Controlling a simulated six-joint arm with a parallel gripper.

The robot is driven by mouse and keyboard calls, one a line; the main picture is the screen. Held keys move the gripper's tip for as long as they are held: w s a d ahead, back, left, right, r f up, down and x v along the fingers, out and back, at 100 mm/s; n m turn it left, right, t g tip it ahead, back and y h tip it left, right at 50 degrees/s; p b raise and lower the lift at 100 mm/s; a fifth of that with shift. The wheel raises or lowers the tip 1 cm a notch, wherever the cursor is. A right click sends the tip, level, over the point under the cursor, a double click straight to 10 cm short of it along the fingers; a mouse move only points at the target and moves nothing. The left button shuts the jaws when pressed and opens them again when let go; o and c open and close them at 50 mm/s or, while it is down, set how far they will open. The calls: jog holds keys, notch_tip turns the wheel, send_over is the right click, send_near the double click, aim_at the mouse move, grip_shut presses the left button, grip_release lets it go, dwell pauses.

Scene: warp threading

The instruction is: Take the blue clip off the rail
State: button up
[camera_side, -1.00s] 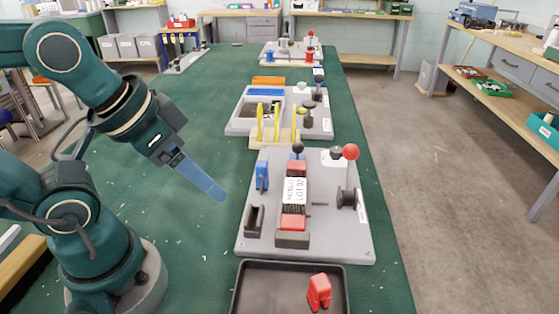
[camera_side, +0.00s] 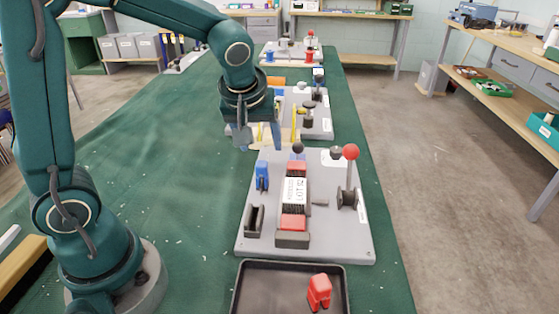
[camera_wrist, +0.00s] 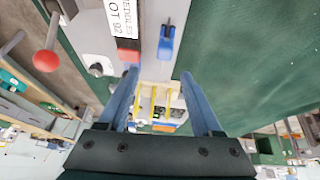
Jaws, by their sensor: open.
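The blue clip (camera_side: 262,176) stands upright near the left edge of the grey board (camera_side: 338,240), left of a labelled dark block with red ends (camera_side: 293,222). The wrist view shows the clip (camera_wrist: 166,42) from above, beyond the fingertips and between their lines. What holds the clip underneath is not clear, and I cannot make out a separate rail. My gripper (camera_side: 258,142) points down, above and behind the clip in the side view. Its blue fingers are apart and empty, also in the wrist view (camera_wrist: 160,74).
A lever with a red ball (camera_side: 351,152) rises at the board's right. A dark slotted holder (camera_side: 254,220) sits at its front left. A black tray (camera_side: 240,290) with a red clip (camera_side: 319,292) lies in front. Yellow upright pieces (camera_side: 294,124) stand close behind the gripper. Green mat is clear leftward.

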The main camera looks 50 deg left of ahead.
aim_at(262, 164)
notch_tip(262, 164, down, 3)
jog(key=shift+a+f+g, duration=0.1)
jog(key=shift+a+g, duration=0.05)
jog(key=shift+g, duration=0.35)
jog(key=shift+x, duration=2.4)
grip_shut()
